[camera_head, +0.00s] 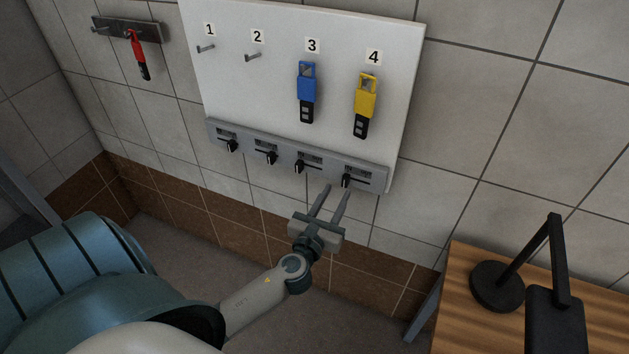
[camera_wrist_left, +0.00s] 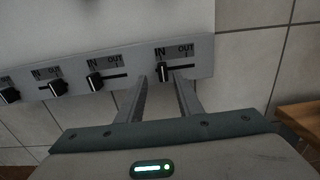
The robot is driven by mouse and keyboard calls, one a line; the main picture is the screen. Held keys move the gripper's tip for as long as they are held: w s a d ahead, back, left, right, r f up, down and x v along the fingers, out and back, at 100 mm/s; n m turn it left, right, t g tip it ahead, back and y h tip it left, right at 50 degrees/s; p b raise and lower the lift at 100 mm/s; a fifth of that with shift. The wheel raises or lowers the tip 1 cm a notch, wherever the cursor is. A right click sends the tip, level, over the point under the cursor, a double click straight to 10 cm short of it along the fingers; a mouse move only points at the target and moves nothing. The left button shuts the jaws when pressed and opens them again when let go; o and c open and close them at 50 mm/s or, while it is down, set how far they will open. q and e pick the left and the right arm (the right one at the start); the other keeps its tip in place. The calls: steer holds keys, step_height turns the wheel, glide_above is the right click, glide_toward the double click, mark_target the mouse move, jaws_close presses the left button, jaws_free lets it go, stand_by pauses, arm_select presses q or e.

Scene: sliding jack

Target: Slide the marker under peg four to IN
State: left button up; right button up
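The white board carries pegs numbered 1 to 4 above a grey strip of sliders (camera_head: 285,158). The black marker under peg four (camera_head: 347,181) is at the left end of its slot; in the left wrist view this marker (camera_wrist_left: 163,73) sits below IN, with bare slot to its right towards OUT. My left gripper (camera_head: 338,190) is open and empty, its fingertips just below the strip near this marker. In the left wrist view its fingers (camera_wrist_left: 160,82) point up on either side of the marker; contact cannot be told. My right gripper is not in view.
A yellow tag (camera_head: 366,97) hangs on peg four and a blue tag (camera_head: 306,84) on peg three. Pegs one and two are bare. A red tag (camera_head: 138,52) hangs on a rack at upper left. A wooden table (camera_head: 460,290) with a black lamp (camera_head: 497,287) stands at right.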

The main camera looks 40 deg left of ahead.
arm_select(q)
steer(key=b+v, duration=0.3)
steer(key=v, duration=1)
steer(key=shift+s, duration=0.2)
steer(key=shift+a, duration=0.1)
steer(key=s+f+n+g+h, duration=0.1)
steer(key=s+f+n+g, duration=0.25)
steer(key=f, duration=0.95)
steer(key=s+d+f+n+g+h+b, duration=0.15)
steer(key=f+n, duration=0.35)
steer(key=f, duration=0.8)
steer(key=s+f+n+g, duration=0.3)
steer(key=f+n, duration=0.1)
steer(key=f, duration=0.9)
steer(key=s+d+f+n+g+h, duration=0.1)
steer(key=s+f+n+g, duration=0.3)
steer(key=s+f+n, duration=0.5)
steer(key=s+d+f+n+g+h, duration=0.1)
steer(key=s+d+f+n+g, duration=0.2)
steer(key=s+f+n, duration=0.6)
steer(key=s+f+g+b, duration=0.1)
steer(key=s+f, duration=0.4)
steer(key=s, duration=0.7)
steer(key=shift+d+f, duration=0.35)
